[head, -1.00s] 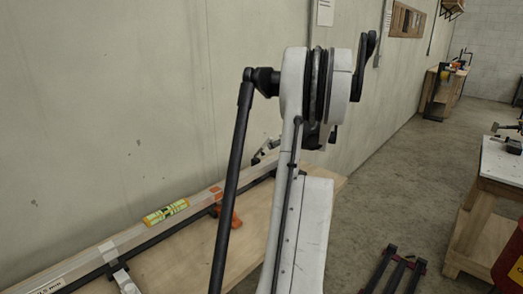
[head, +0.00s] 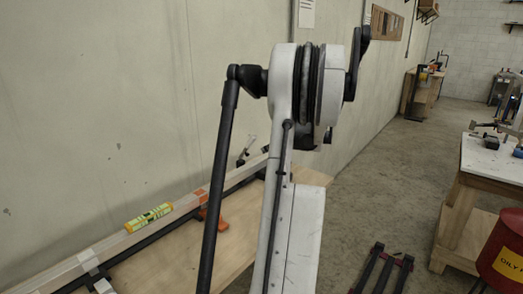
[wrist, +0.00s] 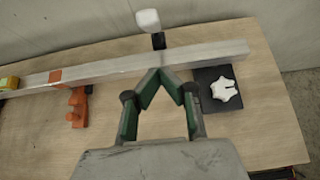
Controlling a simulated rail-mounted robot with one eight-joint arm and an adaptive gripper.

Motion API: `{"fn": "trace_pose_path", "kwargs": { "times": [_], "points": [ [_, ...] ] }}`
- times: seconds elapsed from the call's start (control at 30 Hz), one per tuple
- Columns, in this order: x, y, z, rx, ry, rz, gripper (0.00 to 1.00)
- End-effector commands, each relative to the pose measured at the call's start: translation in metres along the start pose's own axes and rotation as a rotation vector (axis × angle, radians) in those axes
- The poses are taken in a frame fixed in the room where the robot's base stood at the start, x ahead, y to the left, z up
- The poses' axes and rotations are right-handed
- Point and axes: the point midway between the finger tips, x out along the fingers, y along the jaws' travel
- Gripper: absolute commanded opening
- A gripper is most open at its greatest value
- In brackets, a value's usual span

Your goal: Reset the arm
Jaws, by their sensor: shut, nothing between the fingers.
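My gripper (wrist: 161,73) shows in the wrist view with its two green-padded fingers meeting at the tips, shut and empty. Its tips appear over the near edge of a long aluminium bar (wrist: 207,57) on a wooden workbench (wrist: 62,147); I cannot tell the height above it. My white arm with black joints stands in the middle of the head view, in front of the bench (head: 170,262). The gripper itself does not show in the head view.
A yellow-green level (head: 149,217) lies along the bar. An orange clamp piece (wrist: 77,105) and a white star knob (wrist: 224,90) on a black plate flank the gripper. A second table (head: 490,160) and a red bin (head: 503,245) stand right.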

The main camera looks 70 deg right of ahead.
Motion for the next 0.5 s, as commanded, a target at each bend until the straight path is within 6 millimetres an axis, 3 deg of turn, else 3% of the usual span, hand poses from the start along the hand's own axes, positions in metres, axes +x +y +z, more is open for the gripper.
{"fn": "trace_pose_path", "kwargs": {
  "times": [0.2,0.5],
  "points": [
    [-0.047,0.0,0.005,0.001,0.0,-0.001,0.0],
    [-0.079,0.0,0.007,0.0,0.0,0.001,0.0]
  ]
}}
